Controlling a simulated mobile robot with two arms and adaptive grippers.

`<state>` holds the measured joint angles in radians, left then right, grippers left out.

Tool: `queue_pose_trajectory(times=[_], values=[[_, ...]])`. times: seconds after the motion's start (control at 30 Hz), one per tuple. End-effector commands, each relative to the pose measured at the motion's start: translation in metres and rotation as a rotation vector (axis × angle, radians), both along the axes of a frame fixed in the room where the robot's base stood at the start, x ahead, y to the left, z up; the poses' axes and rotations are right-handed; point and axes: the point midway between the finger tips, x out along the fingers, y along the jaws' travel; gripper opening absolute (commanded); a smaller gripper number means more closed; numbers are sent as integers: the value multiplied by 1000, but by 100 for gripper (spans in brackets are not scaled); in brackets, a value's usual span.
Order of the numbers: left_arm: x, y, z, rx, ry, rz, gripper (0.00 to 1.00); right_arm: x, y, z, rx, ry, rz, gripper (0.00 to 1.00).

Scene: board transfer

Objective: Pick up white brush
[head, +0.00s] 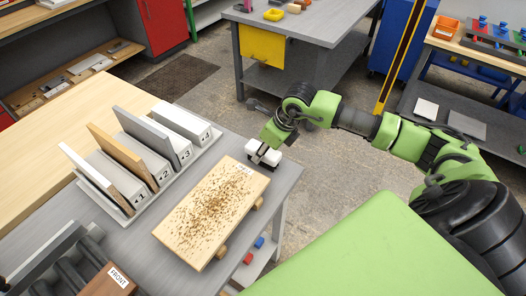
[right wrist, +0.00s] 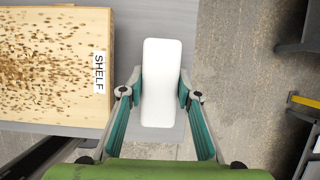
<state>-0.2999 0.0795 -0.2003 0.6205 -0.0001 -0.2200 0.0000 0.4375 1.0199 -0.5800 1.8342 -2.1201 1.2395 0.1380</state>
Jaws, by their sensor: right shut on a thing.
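The white brush (head: 262,149) is at the right edge of the grey table, beside the far right corner of the speckled wooden board (head: 191,228). In the right wrist view the brush (right wrist: 161,85) is a plain white rounded block, upright in the picture, between the two fingers. My right gripper (head: 268,147) is shut on the brush from the right side. The fingers (right wrist: 160,95) touch both long sides of the brush. Whether the brush touches the table is hard to tell. My left gripper is not in view.
The speckled board, labelled SHELF (right wrist: 99,72), lies close left of the brush. A numbered rack (head: 130,200) with upright boards stands farther left. A block labelled FRONT (head: 110,281) is at the lower left. Floor is open right of the table.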

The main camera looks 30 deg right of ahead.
Motion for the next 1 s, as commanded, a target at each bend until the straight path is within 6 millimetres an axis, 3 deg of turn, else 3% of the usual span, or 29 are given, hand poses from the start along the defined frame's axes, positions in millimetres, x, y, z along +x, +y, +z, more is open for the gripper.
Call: queue_pose_trajectory(times=[0.13,0.3,0.57,0.8,1.0], values=[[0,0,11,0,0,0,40,0,0,8,1,-1,-1,6],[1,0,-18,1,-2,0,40,3,-1,32,-2,-13,1,6],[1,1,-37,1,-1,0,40,-51,12,95,-8,-9,4,6],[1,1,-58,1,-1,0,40,-104,26,117,-7,-5,1,6],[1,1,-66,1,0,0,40,-127,33,130,-3,-3,1,6]])
